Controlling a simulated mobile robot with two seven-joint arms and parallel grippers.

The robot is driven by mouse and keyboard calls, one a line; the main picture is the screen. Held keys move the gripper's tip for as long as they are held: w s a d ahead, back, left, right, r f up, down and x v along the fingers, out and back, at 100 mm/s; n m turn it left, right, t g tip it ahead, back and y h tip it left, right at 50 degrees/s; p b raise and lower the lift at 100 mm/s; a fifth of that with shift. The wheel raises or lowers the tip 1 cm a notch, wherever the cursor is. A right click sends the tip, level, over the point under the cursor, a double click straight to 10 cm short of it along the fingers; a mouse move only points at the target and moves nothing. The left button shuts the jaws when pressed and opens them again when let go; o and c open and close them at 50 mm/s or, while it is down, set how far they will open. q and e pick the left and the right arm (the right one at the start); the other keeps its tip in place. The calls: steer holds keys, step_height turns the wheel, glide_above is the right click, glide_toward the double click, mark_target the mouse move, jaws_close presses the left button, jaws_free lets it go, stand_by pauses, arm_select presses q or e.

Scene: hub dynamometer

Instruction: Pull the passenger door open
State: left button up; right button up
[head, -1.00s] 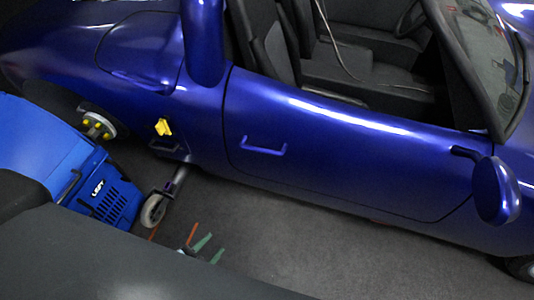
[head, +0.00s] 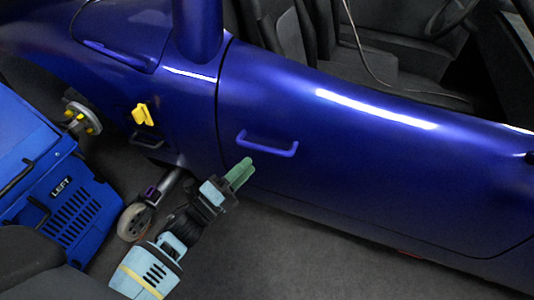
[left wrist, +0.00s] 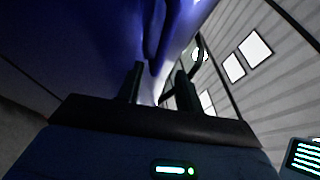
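The blue passenger door (head: 350,150) is shut in the car's side, its rear seam running flush. Its blue bar handle (head: 267,147) stands out near the rear edge. My left gripper (head: 242,172) has green fingertips and is just below and left of the handle, apart from it in the head view. In the left wrist view its two dark fingers (left wrist: 160,85) stand apart with no object clearly held between them. A dark blue bar shape, probably the handle, shows beyond the fingertips there. My right gripper is not in view.
A blue machine marked LEFT (head: 70,200) stands at the left by the rear wheel hub (head: 80,116), with a small caster wheel (head: 133,222) beside it. A yellow piece (head: 142,114) sits on the car's side. Grey floor (head: 330,255) is clear below the door.

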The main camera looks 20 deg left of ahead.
mark_target(266, 147)
arm_select(q)
steer(key=shift+r, duration=0.1)
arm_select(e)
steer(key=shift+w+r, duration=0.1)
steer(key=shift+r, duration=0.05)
